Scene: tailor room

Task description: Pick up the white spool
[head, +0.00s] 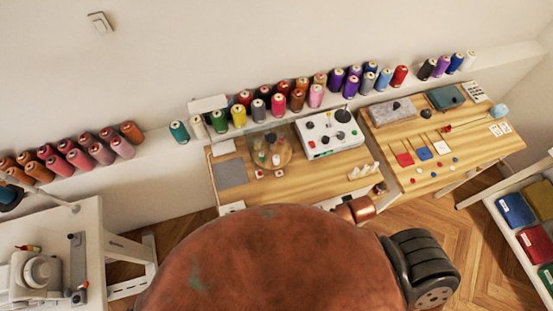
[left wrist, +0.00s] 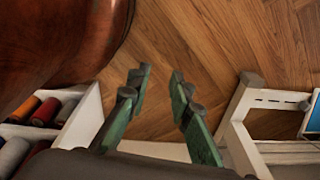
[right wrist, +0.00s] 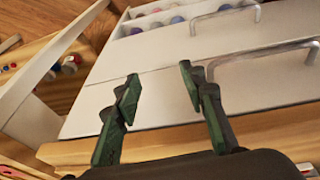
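A pale cream-white spool (head: 199,127) stands upright on the wall ledge, between a teal spool (head: 179,132) and a green one. Another white spool (head: 467,61) stands at the ledge's right end. Small white spools (head: 365,170) stand at the front edge of the left wooden table. I cannot tell which one is meant. My left gripper (left wrist: 158,80) is open and empty over the wood floor. My right gripper (right wrist: 159,78) is open and empty in front of a white drawer unit (right wrist: 150,92). Neither gripper shows in the head view.
A white machine (head: 330,134) and round wooden tray (head: 272,152) sit on the left table (head: 232,168). The right table (head: 440,180) holds colored patches. A sewing table (head: 92,225) is at left; a cloth rack (head: 510,235) is at right. Parquet floor lies between.

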